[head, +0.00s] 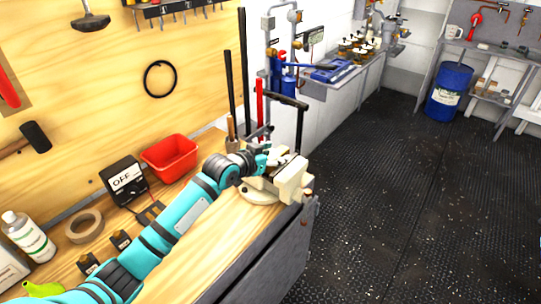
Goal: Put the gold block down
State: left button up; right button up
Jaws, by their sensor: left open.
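My left arm reaches across the wooden workbench (212,240), and my left gripper (268,158) is at the bench's far end. The gripper is open, small in the picture, and close beside or over a cream bench vise (290,182). I cannot tell whether it touches the vise. I cannot make out a gold block; if it is near the gripper, the fingers or the vise hide it. My right gripper is not in view.
Long upright tools stand behind the vise. A blue drum (448,92) stands far right. The dark deck (400,210) is clear.

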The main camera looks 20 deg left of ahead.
pick_arm(q)
jog(key=b+v, duration=0.1)
jog(key=v, duration=1.1)
jog(key=shift+b, duration=0.4)
dwell(0.6)
